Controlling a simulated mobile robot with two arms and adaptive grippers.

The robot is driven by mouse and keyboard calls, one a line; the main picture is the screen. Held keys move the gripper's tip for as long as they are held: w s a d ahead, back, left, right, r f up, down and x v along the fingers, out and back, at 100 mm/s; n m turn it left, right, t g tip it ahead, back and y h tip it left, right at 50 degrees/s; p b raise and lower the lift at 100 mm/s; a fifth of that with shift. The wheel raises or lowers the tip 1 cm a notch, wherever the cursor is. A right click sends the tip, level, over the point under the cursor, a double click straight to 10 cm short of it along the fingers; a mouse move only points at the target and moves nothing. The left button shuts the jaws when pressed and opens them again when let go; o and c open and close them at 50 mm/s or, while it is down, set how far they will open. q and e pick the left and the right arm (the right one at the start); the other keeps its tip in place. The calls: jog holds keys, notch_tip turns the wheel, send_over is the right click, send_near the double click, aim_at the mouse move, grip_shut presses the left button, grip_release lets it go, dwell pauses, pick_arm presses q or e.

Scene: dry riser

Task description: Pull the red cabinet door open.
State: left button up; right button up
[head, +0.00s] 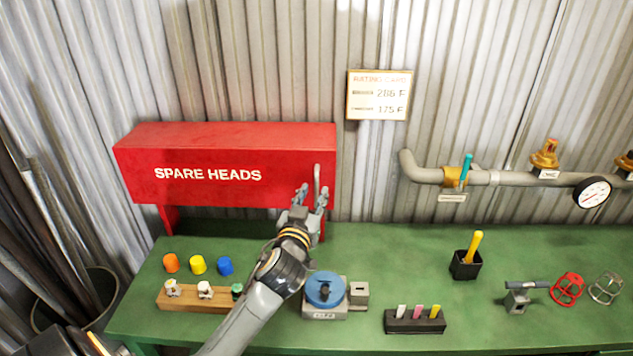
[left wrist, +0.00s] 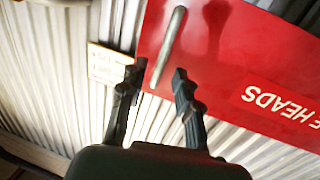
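The red cabinet (head: 225,165), lettered "SPARE HEADS", is mounted above the back of the green bench, and its door looks shut. A grey vertical bar handle (head: 317,182) is at the right end of its front. My left gripper (head: 312,194) is in front of the lower part of the handle, fingers apart. In the left wrist view, the handle (left wrist: 168,47) lies ahead of the open fingers (left wrist: 157,80) on the red door (left wrist: 235,60). The fingers look empty, and I cannot tell whether they touch the handle. My right gripper is not in view.
A grey pipe (head: 420,175) with valves runs along the wall at right. A rating card (head: 379,95) hangs above.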

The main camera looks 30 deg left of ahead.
aim_at(316, 188)
pick_arm(q)
jog(key=shift+x, duration=1.95)
jog(key=shift+s, duration=0.1)
grip_shut()
